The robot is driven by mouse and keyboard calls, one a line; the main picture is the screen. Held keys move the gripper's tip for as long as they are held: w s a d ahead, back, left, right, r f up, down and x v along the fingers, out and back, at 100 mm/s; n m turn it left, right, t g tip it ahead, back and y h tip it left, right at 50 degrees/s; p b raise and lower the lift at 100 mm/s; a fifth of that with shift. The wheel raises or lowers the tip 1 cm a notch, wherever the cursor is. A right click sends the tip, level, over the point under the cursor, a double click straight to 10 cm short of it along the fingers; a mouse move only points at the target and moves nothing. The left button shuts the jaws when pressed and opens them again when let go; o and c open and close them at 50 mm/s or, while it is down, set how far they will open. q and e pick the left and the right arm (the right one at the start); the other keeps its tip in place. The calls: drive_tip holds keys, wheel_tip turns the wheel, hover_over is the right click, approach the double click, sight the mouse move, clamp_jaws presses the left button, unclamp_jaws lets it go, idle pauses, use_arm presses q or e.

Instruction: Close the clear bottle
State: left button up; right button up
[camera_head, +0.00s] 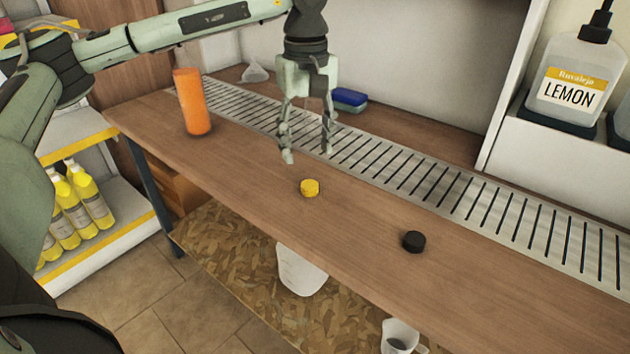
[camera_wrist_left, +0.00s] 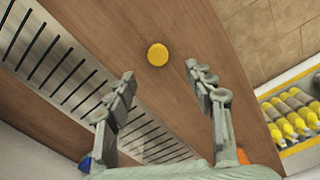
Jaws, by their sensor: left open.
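A bottle (camera_head: 193,102) with orange contents stands upright near the counter's left end. Its walls look clear at the top and no cap shows on it. A yellow cap (camera_head: 310,188) lies on the wooden counter, and it also shows in the left wrist view (camera_wrist_left: 157,54). A black cap (camera_head: 414,241) lies farther right. My left gripper (camera_head: 308,154) is open and empty, pointing down above the counter just behind the yellow cap. In the left wrist view the cap appears beyond the gap between the fingertips (camera_wrist_left: 160,76). My right gripper is not in view.
A slotted metal drain strip (camera_head: 440,190) runs along the counter (camera_head: 245,170). A blue sponge (camera_head: 349,98) lies behind my left gripper. A lemon dispenser (camera_head: 572,85) stands on a ledge at right. Yellow bottles (camera_head: 75,205) fill a low shelf at left. The counter between the caps is clear.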

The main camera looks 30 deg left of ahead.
sight(308, 184)
use_arm(q)
drive_tip(key=shift+w+a+f, duration=0.1)
drive_tip(key=shift+f, duration=1.85)
drive_tip(key=shift+w+f, duration=0.1)
drive_tip(key=shift+f, duration=1.85)
drive_tip(key=c, duration=0.7)
